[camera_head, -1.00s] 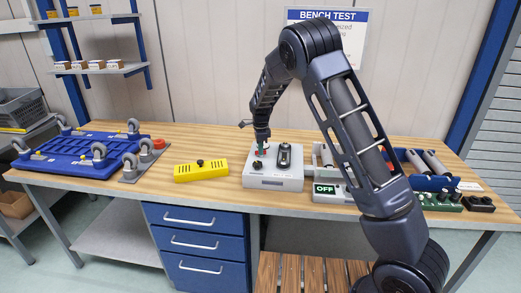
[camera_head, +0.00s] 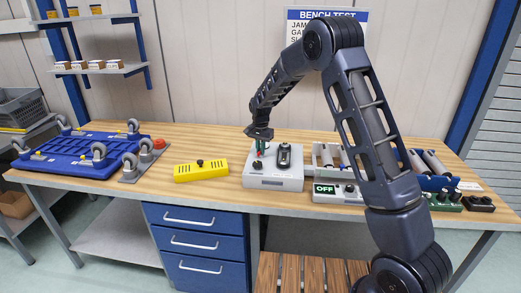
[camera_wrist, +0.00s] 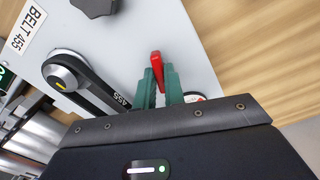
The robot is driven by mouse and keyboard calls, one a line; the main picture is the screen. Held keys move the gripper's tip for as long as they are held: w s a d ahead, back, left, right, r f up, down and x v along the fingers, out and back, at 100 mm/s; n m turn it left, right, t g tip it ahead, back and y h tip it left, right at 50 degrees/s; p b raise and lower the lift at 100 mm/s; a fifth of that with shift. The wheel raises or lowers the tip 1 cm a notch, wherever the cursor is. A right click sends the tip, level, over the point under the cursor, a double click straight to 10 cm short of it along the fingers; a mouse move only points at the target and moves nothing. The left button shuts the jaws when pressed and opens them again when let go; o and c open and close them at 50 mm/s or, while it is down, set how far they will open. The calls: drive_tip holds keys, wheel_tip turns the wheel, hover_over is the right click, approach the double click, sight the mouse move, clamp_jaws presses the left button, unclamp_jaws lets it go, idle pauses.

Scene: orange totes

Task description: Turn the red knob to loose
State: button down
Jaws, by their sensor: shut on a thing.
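The red knob (camera_wrist: 156,62) shows in the wrist view as a narrow red bar standing between the two green fingers of my gripper (camera_wrist: 162,84). My gripper is shut on it. In the head view my gripper (camera_head: 260,146) points down at the back left of a light grey box (camera_head: 280,184), and only a little red shows at the fingertips. I cannot read any loose or tight marking by the knob.
A yellow block (camera_head: 201,172) stands left, and an "OFF" display box (camera_head: 326,189) right. Bare wood lies behind the grey box.

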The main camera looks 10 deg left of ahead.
drive_tip(key=shift+n, duration=2)
drive_tip(key=c, duration=1.5)
unclamp_jaws()
wheel_tip(320, 180, up, 11)
drive_tip(key=shift+f, duration=0.15)
